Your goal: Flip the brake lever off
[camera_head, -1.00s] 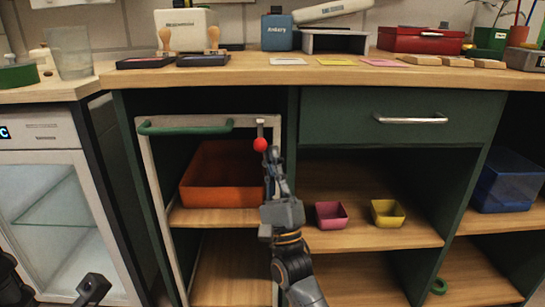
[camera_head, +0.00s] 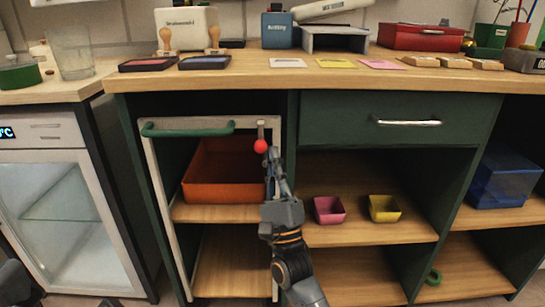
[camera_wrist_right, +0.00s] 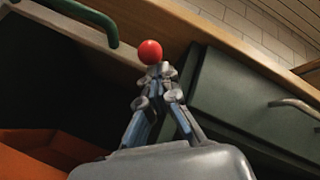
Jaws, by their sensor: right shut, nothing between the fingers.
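The brake lever (camera_head: 261,132) is a short grey bar ending in a red ball (camera_head: 260,146). It hangs down at the top right corner of the pale-framed cabinet door (camera_head: 154,180). My right gripper (camera_head: 272,155) is shut and empty, its fingers pointing up just beside and below the ball. In the right wrist view the red ball (camera_wrist_right: 150,52) sits right at the fingertips (camera_wrist_right: 158,72); I cannot tell whether they touch. Only a dark bit, likely of my left gripper (camera_head: 112,302), shows at the bottom left edge.
A green door handle (camera_head: 187,131) is left of the lever. An orange bin (camera_head: 222,192) sits behind the door frame. To the right are a green drawer (camera_head: 395,125) and a shelf with a pink bowl (camera_head: 328,210) and a yellow bowl (camera_head: 384,208). The counter (camera_head: 300,80) overhangs above.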

